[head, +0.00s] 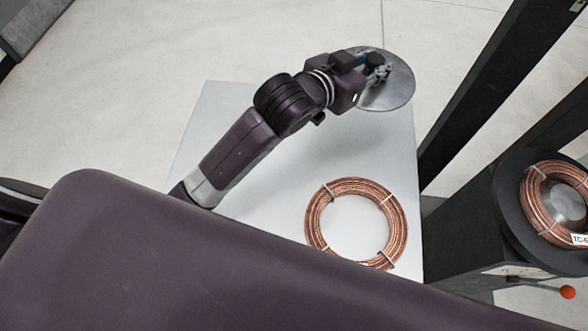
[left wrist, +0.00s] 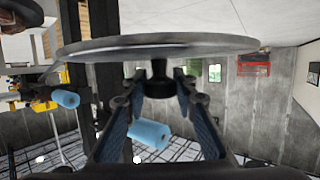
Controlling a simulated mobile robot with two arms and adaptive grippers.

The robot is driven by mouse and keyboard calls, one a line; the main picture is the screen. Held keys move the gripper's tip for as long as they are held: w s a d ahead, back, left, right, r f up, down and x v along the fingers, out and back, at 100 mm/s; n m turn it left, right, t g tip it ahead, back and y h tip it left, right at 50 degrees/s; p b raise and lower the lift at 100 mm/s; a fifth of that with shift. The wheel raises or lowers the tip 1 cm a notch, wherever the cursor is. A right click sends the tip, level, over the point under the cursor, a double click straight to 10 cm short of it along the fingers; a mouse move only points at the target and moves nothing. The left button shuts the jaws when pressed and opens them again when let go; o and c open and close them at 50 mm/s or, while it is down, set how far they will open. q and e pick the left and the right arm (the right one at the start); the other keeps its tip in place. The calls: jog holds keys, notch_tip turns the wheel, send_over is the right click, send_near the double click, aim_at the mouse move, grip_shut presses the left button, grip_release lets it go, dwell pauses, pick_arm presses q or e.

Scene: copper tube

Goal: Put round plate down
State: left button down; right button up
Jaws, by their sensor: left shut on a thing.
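The round plate (head: 397,91) is a grey metal disc with a dark knob (left wrist: 158,78) at its centre. My left gripper (head: 380,74) is shut on the knob and holds the plate at the far right corner of the light table (head: 240,125). In the head view the plate reaches past the table's far edge; its height above the table is hard to tell. In the left wrist view the plate (left wrist: 215,42) shows nearly edge-on across the top, with the fingers on both sides of the knob. My right gripper is in neither view.
A copper tube coil (head: 318,213) lies on the table's near right part. Another coil (head: 537,203) sits on a dark round stand (head: 508,190) at the right. Dark posts (head: 480,85) rise beside the table's right edge. The table's middle left is clear apart from my arm.

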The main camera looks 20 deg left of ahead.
pick_arm(q)
jog(key=shift+d+r+m+g+h, duration=0.15)
jog(key=shift+d+r+m+h, duration=0.2)
jog(key=shift+r, duration=0.25)
jog(key=shift+d+r+m+g+h, duration=0.15)
jog(key=shift+d+r+m+h, duration=0.2)
jog(key=shift+r, duration=0.2)
jog(key=shift+s+d+r+h+b, duration=0.15)
jog(key=shift+d+r+h+b, duration=0.15)
jog(key=shift+r+b, duration=0.1)
jog(key=b, duration=0.1)
send_over(362, 131)
notch_tip(362, 131, down, 15)
jog(key=shift+f, duration=0.45)
notch_tip(362, 131, down, 4)
jog(key=shift+f, duration=0.1)
jog(key=c, duration=1.6)
grip_release()
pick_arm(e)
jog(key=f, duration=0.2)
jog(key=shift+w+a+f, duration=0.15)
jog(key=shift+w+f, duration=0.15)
